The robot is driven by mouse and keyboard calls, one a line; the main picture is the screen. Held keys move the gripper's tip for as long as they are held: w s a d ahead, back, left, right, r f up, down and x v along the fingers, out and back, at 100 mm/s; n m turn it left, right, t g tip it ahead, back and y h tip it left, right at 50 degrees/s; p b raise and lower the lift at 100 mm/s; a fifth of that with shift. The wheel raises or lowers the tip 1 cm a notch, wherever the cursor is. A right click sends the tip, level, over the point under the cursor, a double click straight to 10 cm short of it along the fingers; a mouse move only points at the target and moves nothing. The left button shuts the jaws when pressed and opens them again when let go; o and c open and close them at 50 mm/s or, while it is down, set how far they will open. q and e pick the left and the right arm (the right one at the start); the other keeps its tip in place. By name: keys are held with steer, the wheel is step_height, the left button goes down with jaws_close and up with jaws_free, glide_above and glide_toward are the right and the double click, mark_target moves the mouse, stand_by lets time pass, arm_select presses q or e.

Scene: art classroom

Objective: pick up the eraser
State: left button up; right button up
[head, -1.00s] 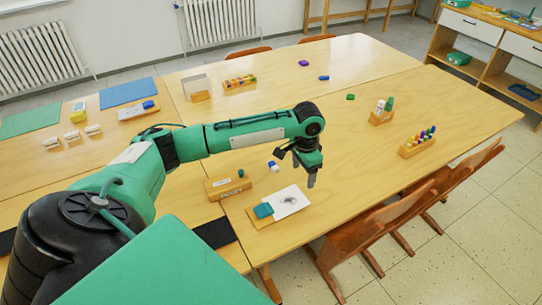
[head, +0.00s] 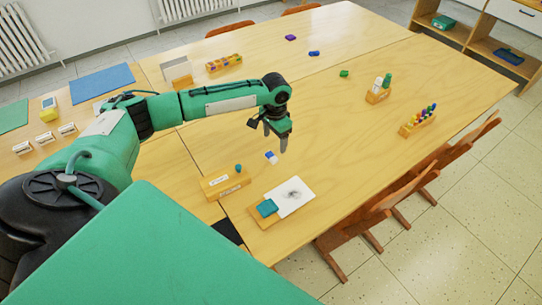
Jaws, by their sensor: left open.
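A small blue-and-white block (head: 271,157), which looks like the eraser, lies on the wooden table in the head view. My left gripper (head: 275,142) hangs over the table with its fingers pointing down, just above and to the right of this block in the picture. It is open and nothing shows between its fingers. I cannot tell its exact height above the table. My right gripper is not in view.
A wooden holder (head: 225,183) with a teal piece behind it stands at the front left. A marker rack (head: 416,125) stands right. The table's middle is clear.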

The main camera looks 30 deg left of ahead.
mark_target(273, 155)
arm_select(q)
steer(key=shift+a+f, duration=0.1)
steer(key=shift+f, duration=0.65)
steer(key=shift+s+f+p, duration=0.3)
steer(key=shift+f, duration=0.5)
step_height(273, 155, down, 3)
steer(key=shift+s+r, duration=0.1)
steer(key=shift+r, duration=0.1)
steer(key=shift+f, duration=0.5)
steer(key=c, duration=1.1)
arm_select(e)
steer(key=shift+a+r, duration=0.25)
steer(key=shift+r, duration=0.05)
